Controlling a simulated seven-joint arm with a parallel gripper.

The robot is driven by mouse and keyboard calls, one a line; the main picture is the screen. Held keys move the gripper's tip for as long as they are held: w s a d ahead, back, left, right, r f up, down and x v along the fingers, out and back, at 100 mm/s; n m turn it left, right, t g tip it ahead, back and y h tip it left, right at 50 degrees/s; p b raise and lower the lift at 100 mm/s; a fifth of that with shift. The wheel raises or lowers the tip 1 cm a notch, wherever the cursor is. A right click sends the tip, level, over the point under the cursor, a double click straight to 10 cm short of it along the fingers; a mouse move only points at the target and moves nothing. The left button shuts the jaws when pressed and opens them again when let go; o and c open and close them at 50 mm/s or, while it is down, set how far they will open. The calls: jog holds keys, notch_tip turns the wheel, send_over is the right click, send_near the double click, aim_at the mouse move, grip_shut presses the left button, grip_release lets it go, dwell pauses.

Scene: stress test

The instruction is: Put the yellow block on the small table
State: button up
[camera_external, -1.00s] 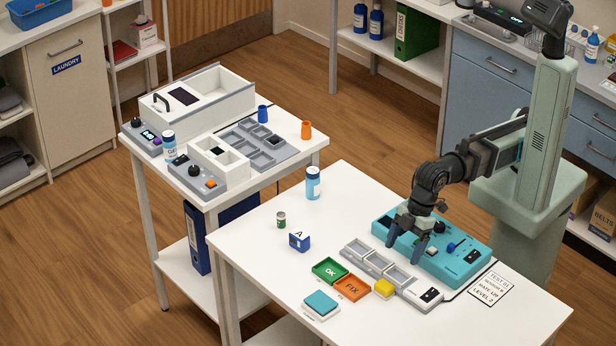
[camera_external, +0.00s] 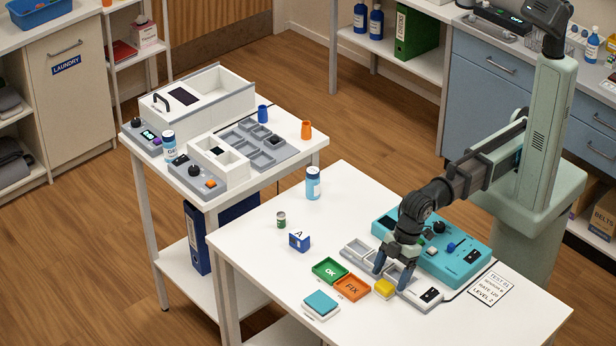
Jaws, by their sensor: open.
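The yellow block (camera_external: 384,287) lies on the white table in front of me, beside the orange FIX tray (camera_external: 353,287) and the grey compartment tray. My gripper (camera_external: 392,275) points down, open and empty, over the grey compartment tray. Its fingers are spread just behind the yellow block, close to it in the picture; their exact height is hard to tell. The smaller white table (camera_external: 308,150) stands apart at the left and bears white machines and a grey compartment tray.
A green OK tray (camera_external: 329,270), a teal-topped pad (camera_external: 321,304), a blue-white A block (camera_external: 299,241), a small green can (camera_external: 281,220) and a blue bottle (camera_external: 313,184) stand on my table. A teal device (camera_external: 465,255) is behind my gripper.

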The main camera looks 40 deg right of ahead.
jog(key=shift+x, duration=1.2)
jog(key=shift+c, duration=0.4)
